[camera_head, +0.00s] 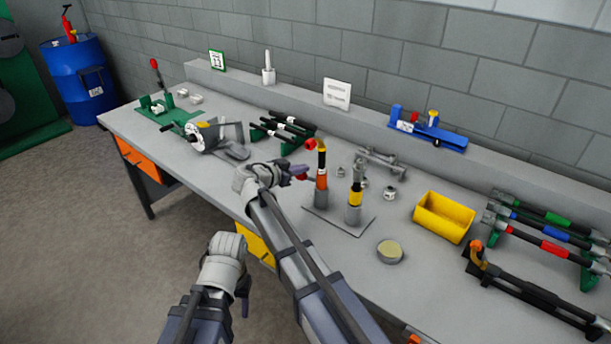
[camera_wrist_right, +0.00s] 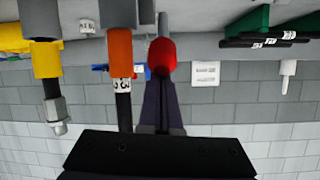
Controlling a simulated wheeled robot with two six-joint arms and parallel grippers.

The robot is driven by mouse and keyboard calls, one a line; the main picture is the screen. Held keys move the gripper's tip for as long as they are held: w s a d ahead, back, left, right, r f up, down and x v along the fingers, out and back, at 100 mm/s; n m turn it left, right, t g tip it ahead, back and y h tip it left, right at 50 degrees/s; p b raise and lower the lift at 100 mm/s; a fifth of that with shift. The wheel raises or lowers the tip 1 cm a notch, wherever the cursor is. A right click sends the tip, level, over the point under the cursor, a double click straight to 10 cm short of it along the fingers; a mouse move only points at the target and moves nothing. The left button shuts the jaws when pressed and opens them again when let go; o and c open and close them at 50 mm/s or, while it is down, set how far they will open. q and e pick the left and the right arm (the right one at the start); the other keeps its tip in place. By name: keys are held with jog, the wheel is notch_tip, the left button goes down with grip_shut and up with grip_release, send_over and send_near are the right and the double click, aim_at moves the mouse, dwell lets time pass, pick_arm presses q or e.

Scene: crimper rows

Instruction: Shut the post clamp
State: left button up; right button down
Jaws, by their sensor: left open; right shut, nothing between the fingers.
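Two upright posts stand on a thin grey plate (camera_head: 338,221): one orange and black (camera_head: 321,180), one yellow and grey (camera_head: 355,195). A red-capped grey lever (camera_wrist_right: 162,55) stands left of the orange post in the head view; my gripper mostly hides it there. Which part is the clamp's jaw is not clear. My right gripper (camera_head: 297,171) is shut and empty, its tips at the red cap; whether they touch it cannot be told. In the wrist view its fingers (camera_wrist_right: 160,82) point at the cap. My left gripper (camera_head: 244,301) hangs open in front of the bench.
A yellow bin (camera_head: 444,217) and a round tin (camera_head: 390,251) are right of the posts. Black tools on a green rack (camera_head: 288,130) lie behind my right gripper. A blue fixture (camera_head: 428,130) stands at the back. More tools (camera_head: 545,235) fill the right end.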

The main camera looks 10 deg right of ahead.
aim_at(298, 178)
jog(key=f+b, duration=0.1)
jog(key=s+a+f+h+b, duration=0.1)
jog(key=b, duration=0.1)
jog(key=shift+a+f+t, duration=0.1)
jog(key=shift+f+t, duration=0.15)
jog(key=shift+t, duration=0.15)
jog(key=shift+s+a+b, duration=0.15)
jog(key=shift+a+b, duration=0.1)
jog(key=shift+b, duration=0.2)
jog(key=shift+s+a+f+b, duration=0.2)
jog(key=shift+a+f+b, duration=0.05)
jog(key=shift+f+b, duration=0.4)
jog(key=shift+s+a+f+b, duration=0.25)
jog(key=shift+a+f+b, duration=0.05)
jog(key=shift+f+b, duration=0.3)
jog(key=shift+s+a+f+b, duration=0.2)
jog(key=shift+a+f+b, duration=0.05)
jog(key=shift+f+b, duration=0.35)
pick_arm(q)
notch_tip(298, 178, down, 10)
pick_arm(e)
jog(key=shift+s+a+f, duration=0.1)
jog(key=shift+f, duration=0.15)
